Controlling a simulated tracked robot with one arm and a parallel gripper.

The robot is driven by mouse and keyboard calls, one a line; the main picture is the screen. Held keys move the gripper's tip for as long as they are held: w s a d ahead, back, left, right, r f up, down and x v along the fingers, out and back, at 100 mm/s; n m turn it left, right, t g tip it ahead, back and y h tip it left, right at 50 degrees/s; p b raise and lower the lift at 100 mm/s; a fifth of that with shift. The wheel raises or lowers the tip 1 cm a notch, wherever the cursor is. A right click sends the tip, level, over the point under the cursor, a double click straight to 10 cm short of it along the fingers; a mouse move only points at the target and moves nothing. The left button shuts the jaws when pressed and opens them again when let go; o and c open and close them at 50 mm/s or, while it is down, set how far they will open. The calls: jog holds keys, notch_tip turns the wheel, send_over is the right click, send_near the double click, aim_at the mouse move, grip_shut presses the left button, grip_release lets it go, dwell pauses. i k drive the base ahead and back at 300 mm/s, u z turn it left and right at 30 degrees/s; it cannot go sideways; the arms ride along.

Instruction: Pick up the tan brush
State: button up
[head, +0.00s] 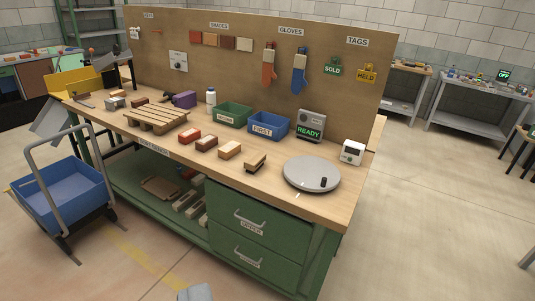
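The tan brush (256,162) lies on the workbench top near its front edge, with a tan upper part and a dark underside. It is between the pale tan brick (230,150) and the grey round turntable (312,174), apart from both. A small grey piece (195,292) shows at the bottom edge of the view and looks like the tip of my gripper. It is well in front of and below the bench top, away from the brush. Its fingers cannot be made out.
The bench (330,212) also holds a red brick (190,135), a brown brick (206,143), a wooden pallet (156,118), green (233,115) and blue (268,125) bins, and a white device (352,152). A blue cart (62,190) stands left.

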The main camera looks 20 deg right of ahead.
aim_at(253, 163)
jog(key=z, duration=0.3)
jog(key=i, duration=1.6)
jog(key=z, duration=0.45)
jog(key=i, duration=1)
jog(key=z, duration=0.15)
